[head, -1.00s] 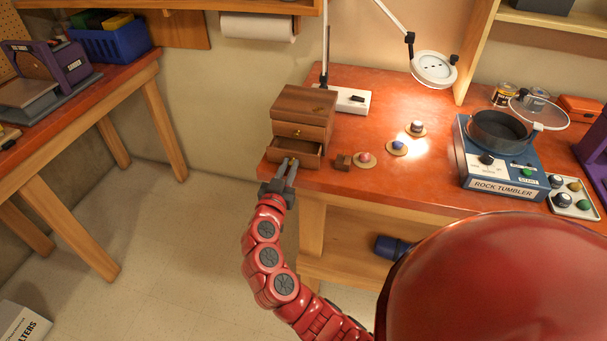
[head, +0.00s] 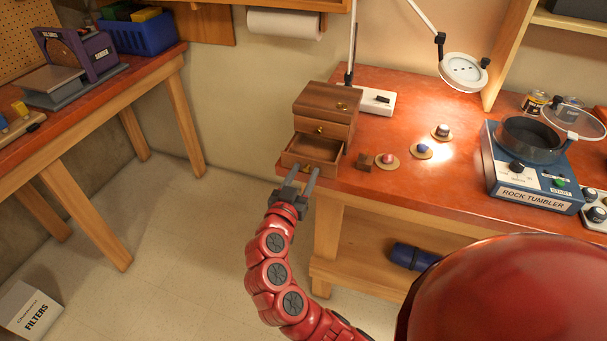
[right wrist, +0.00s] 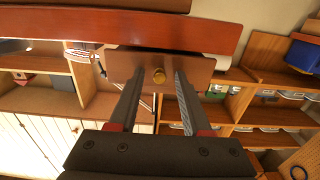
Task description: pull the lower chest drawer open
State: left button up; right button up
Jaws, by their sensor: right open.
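A small wooden chest (head: 324,108) stands at the left end of the red workbench. Its lower drawer (head: 312,149) is pulled well out and looks empty inside. The upper drawer (head: 322,128), with a brass knob, is shut. My right gripper (head: 308,170) is at the lower drawer's front, fingers apart. In the right wrist view, the lower drawer's brass knob (right wrist: 159,76) shows between the two open fingers, with a gap on each side. My left gripper is not in view.
A rock tumbler (head: 530,165) and a lamp (head: 463,70) are farther right.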

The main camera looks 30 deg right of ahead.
jog(key=b+v, duration=0.3)
jog(key=v, duration=1.4)
jog(key=shift+s, duration=0.25)
jog(key=shift+w+a, duration=0.1)
jog(key=shift+a, duration=0.05)
